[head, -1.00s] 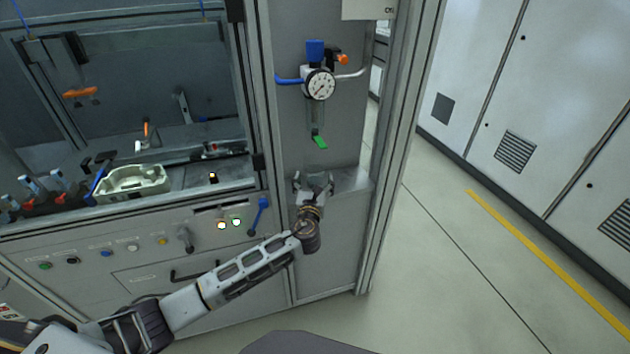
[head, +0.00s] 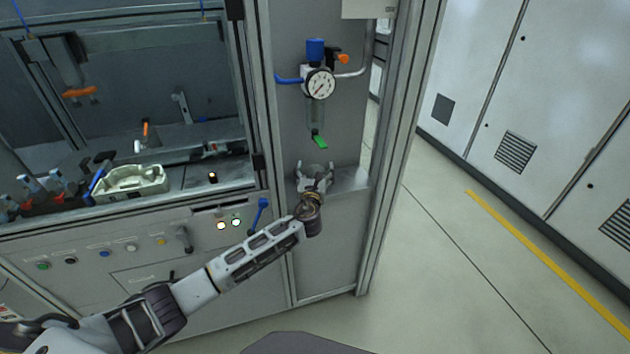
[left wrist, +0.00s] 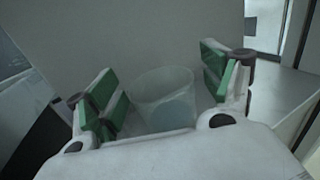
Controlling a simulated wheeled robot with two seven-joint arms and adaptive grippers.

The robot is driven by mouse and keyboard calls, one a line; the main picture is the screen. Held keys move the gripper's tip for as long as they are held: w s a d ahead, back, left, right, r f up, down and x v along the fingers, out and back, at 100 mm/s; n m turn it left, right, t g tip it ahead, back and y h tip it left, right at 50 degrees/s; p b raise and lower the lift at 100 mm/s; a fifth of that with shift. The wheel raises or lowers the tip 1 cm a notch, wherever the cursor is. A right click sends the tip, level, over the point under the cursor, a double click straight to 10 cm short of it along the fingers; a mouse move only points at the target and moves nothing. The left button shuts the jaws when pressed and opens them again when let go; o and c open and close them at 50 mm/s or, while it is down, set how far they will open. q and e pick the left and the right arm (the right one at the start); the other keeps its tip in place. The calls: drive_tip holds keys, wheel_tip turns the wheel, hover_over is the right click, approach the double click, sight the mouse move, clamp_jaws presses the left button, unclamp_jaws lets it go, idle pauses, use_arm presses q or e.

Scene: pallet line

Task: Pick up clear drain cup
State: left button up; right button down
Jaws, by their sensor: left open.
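The clear drain cup (left wrist: 163,98) stands upright on a ledge in the left wrist view. It is see-through and seems empty, with a faint bluish bottom. My left gripper (head: 314,176) is open at the ledge below the pressure gauge in the head view. In the left wrist view its green-padded fingers (left wrist: 164,88) stand on either side of the cup, with gaps visible. The palm hides the cup's lower front edge. In the head view the cup is faint between the fingers. My right gripper is not in view.
Above the ledge hangs a regulator with a gauge (head: 319,84), a bowl and a green lever (head: 320,142). A grey metal ledge (head: 351,180) extends right of the gripper. A blue-handled valve (head: 259,215) sits to the left on the cabinet front.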

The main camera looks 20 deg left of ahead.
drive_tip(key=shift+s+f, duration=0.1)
use_arm(q)
drive_tip(key=c, duration=1.1)
drive_tip(key=shift+r, duration=0.1)
